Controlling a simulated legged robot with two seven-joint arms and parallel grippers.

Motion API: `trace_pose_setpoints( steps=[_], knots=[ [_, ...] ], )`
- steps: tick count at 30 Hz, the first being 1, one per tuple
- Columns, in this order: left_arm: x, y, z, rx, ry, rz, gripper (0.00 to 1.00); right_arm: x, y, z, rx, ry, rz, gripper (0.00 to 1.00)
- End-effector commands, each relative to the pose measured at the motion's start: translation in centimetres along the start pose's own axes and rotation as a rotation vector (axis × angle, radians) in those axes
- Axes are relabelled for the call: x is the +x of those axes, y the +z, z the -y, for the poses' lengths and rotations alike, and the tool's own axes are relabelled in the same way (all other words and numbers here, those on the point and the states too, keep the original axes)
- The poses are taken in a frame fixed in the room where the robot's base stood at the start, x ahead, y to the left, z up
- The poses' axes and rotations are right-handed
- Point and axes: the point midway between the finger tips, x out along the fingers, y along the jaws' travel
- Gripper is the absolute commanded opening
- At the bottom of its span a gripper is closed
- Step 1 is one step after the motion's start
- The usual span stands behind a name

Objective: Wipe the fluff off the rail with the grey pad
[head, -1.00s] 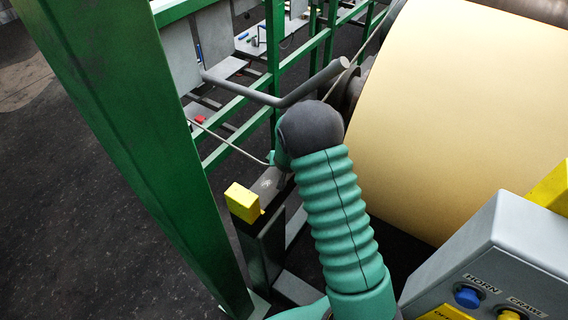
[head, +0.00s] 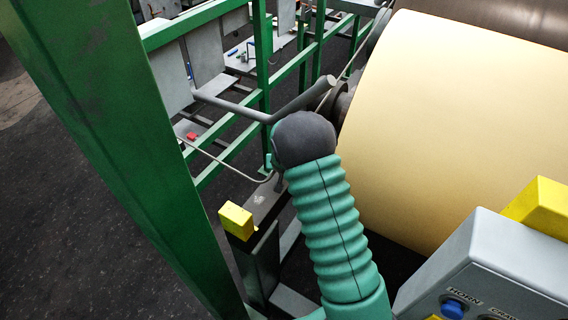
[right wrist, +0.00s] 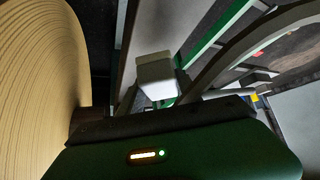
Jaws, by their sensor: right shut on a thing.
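The dark rail (head: 266,208) runs back from a yellow end block (head: 236,221), under my wrist in the head view. A small pale patch of fluff (head: 260,198) lies on its top, just in front of my right gripper. My right gripper is mostly hidden behind my round grey wrist in the head view. In the right wrist view, my right gripper (right wrist: 157,98) is shut on a pale grey block (right wrist: 156,72), which looks like the grey pad. I cannot tell whether the pad touches the rail. My left gripper is not in view.
A large cream roll (head: 460,130) stands close right of my arm. A green upright (head: 110,130) is at the left. A bent grey bar (head: 265,108) crosses behind my wrist. A grey control box (head: 490,265) is at the lower right.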

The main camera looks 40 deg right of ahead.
Motion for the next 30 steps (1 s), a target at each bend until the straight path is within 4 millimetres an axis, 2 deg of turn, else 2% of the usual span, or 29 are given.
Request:
trace_pose_setpoints(
  steps=[1, 3, 13, 21, 30],
  knots=[
    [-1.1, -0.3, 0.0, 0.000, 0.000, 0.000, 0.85, -0.9, -0.8, 0.0, 0.000, 0.000, -0.001, 0.00],
    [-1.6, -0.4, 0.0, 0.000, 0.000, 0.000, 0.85, -1.4, -1.2, 0.1, 0.000, 0.000, -0.001, 0.00],
    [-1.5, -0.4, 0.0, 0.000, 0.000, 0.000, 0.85, -1.4, -1.2, 0.0, 0.001, 0.000, -0.001, 0.00],
    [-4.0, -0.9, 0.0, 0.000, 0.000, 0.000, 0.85, -3.6, -3.2, 0.0, 0.000, 0.000, -0.001, 0.00],
    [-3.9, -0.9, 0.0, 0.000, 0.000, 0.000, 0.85, -3.5, -3.1, 0.0, 0.001, 0.000, 0.000, 0.00]
  ],
)
